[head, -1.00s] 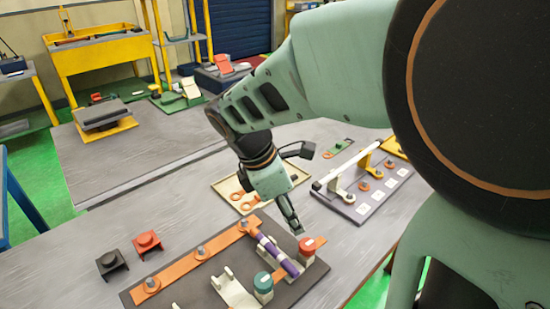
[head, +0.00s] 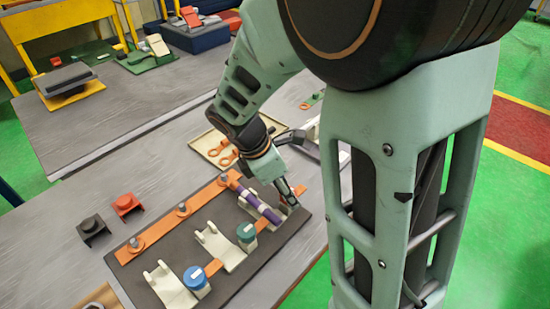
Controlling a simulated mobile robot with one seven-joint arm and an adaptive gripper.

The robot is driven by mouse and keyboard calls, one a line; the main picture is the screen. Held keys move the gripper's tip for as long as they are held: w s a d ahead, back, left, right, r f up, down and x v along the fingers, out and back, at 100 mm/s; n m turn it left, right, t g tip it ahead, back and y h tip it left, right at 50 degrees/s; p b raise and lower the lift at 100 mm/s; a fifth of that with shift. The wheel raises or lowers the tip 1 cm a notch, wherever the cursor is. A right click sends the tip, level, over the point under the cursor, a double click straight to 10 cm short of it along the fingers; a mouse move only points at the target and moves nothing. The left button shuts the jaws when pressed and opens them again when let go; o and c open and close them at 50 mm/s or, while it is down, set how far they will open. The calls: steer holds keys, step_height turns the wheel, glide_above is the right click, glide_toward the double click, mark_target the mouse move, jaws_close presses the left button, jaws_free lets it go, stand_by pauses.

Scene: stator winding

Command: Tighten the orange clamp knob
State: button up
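The dark fixture board (head: 276,246) lies on the grey table. It carries a purple rod (head: 258,206) in a cream cradle, a teal knob (head: 246,231) and a blue knob (head: 195,277). My gripper (head: 291,200) points down at the board's far right corner, at the right end of the purple rod. The orange clamp knob is at that end and is mostly hidden behind my fingers; only a little orange shows beside them. I cannot tell whether the fingers touch or grip it.
An orange bar (head: 155,233) with several bolts runs along the board's back left. Black (head: 93,229) and red (head: 126,204) blocks stand left of it. A cream tray (head: 207,148) with orange rings lies behind. My arm fills the upper right.

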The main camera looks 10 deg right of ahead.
steer(key=c, duration=1.2)
steer(key=shift+o, duration=0.2)
